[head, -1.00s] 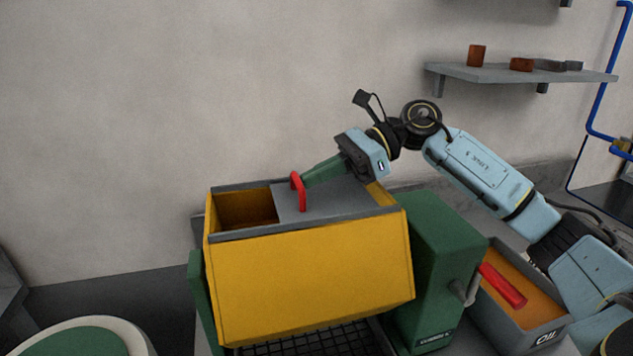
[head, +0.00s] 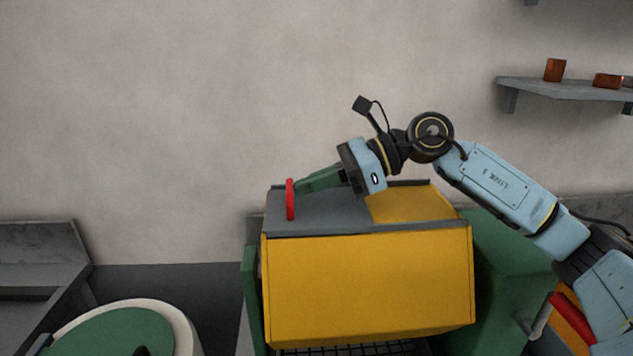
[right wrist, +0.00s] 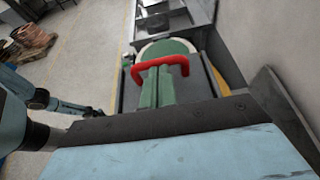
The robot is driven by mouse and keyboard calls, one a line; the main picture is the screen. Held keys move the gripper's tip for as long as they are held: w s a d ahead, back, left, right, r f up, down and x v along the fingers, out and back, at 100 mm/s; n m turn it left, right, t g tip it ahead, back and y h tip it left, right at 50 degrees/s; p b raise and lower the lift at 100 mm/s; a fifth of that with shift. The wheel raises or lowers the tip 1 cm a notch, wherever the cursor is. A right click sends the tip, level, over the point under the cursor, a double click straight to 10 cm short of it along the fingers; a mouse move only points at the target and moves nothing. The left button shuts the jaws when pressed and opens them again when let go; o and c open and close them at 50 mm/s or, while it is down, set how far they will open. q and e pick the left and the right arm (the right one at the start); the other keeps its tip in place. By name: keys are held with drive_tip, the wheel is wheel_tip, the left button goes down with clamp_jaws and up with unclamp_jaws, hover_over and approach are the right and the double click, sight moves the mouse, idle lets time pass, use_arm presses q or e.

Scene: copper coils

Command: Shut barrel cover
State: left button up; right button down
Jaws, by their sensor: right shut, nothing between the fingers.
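The yellow barrel (head: 368,290) stands in its green frame at the centre of the head view. Its grey sliding cover (head: 325,215) lies over the left part of the top, up to the left end, and no opening shows there. A red handle (head: 290,199) stands on the cover near its left end. My right gripper (head: 300,186) is shut with nothing between its fingers, its green fingertips at the right side of the handle. In the right wrist view the green fingers (right wrist: 157,88) reach the red handle (right wrist: 160,62). My left gripper is not in view.
A round green-topped, pale-rimmed container (head: 118,335) stands at the lower left. A grey bin (head: 40,250) is behind it. A shelf (head: 570,90) with copper pieces hangs at upper right. A green housing (head: 505,265) adjoins the barrel's right side.

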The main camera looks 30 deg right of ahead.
drive_tip(key=shift+a, duration=0.1)
drive_tip(key=shift+s+d+r, duration=0.1)
drive_tip(key=shift+d+r, duration=0.05)
drive_tip(key=shift+d, duration=0.3)
drive_tip(key=b+v, duration=0.5)
drive_tip(key=v, duration=0.6)
drive_tip(key=shift+s+d, duration=0.2)
drive_tip(key=shift+s+d+r, duration=0.25)
drive_tip(key=shift+d+r, duration=0.05)
drive_tip(key=shift+d, duration=0.15)
